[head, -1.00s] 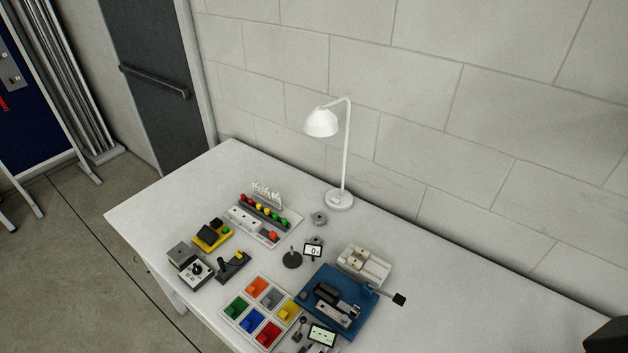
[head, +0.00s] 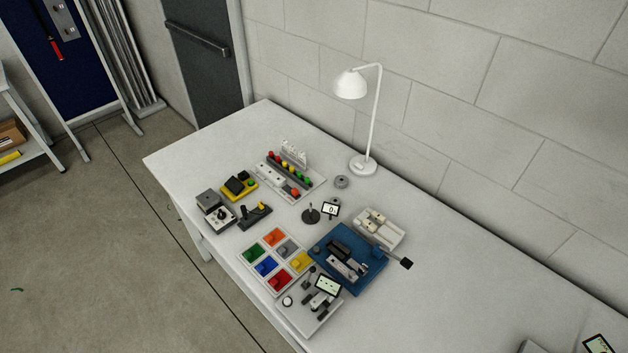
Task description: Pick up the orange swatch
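The orange swatch (head: 274,236) lies in the top compartment of a white tray (head: 262,245) on the white table. Green (head: 253,253), blue (head: 266,266), red (head: 280,280), yellow (head: 301,262) and grey (head: 287,248) swatches fill the tray's other compartments. Neither of my grippers shows in the head view.
A blue fixture (head: 348,254) with a black-tipped lever stands right of the tray, and a grey device with a display (head: 310,303) stands in front. Yellow and grey devices (head: 238,187) stand behind left. A white lamp (head: 362,165) stands at the back. The table's right part is mostly clear.

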